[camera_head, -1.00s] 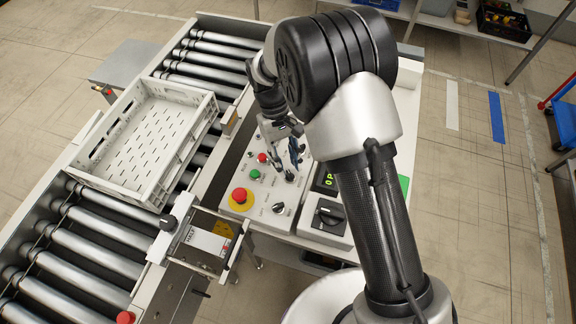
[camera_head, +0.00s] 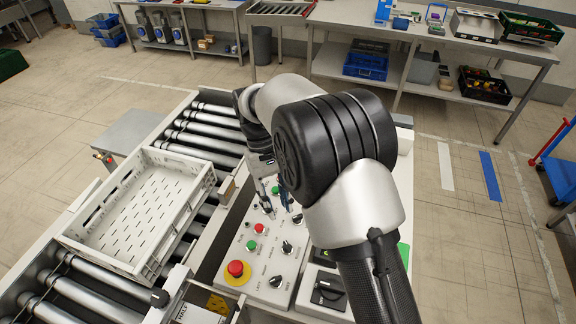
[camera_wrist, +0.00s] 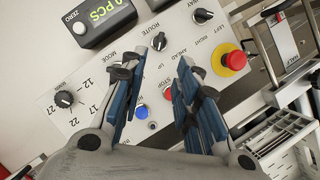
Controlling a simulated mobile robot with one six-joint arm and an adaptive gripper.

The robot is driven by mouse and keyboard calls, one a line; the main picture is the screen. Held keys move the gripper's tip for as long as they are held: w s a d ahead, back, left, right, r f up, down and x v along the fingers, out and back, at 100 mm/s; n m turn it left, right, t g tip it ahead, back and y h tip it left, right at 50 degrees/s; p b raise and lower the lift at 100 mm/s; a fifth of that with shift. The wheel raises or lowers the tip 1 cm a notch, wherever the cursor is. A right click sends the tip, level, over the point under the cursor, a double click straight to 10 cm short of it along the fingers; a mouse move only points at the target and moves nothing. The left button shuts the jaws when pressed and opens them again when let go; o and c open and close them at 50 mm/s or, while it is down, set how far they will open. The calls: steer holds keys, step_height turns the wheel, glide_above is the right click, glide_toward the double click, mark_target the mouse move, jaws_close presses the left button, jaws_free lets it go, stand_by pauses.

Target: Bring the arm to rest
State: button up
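My gripper (camera_head: 277,199) hangs over the far part of the control panel (camera_head: 250,262) in the head view, with my arm coming in from the right. In the wrist view my gripper (camera_wrist: 172,62) has its two blue-padded fingers apart, with panel surface visible between them. It holds nothing. The fingers seem clear of the panel's buttons and knobs, though the exact height cannot be told.
The panel carries a red emergency stop (camera_head: 236,268), a black knob (camera_wrist: 64,99) and several buttons. A white crate (camera_head: 92,255) stands on the roller conveyor (camera_head: 90,296) at left. Workbenches (camera_head: 432,32) line the back.

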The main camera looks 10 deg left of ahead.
steer(key=shift+d+r, duration=0.1)
steer(key=s+d+r+m+t+y+b, duration=0.1)
steer(key=s+d+r+m+t, duration=0.1)
steer(key=d+r, duration=0.55)
steer(key=s+d+r+m+t+y+b, duration=0.1)
steer(key=s+d+r+m+y, duration=0.15)
steer(key=d+r, duration=0.5)
steer(key=s+d+f+m+t+b, duration=0.2)
steer(key=s+d+t, duration=0.3)
steer(key=s+d, duration=0.7)
steer(key=shift+s+d+f+m, duration=0.15)
steer(key=shift+s+f+m, duration=0.25)
steer(key=shift+s+m, duration=0.65)
steer(key=shift+s+h, duration=0.15)
steer(key=shift+h, duration=0.1)
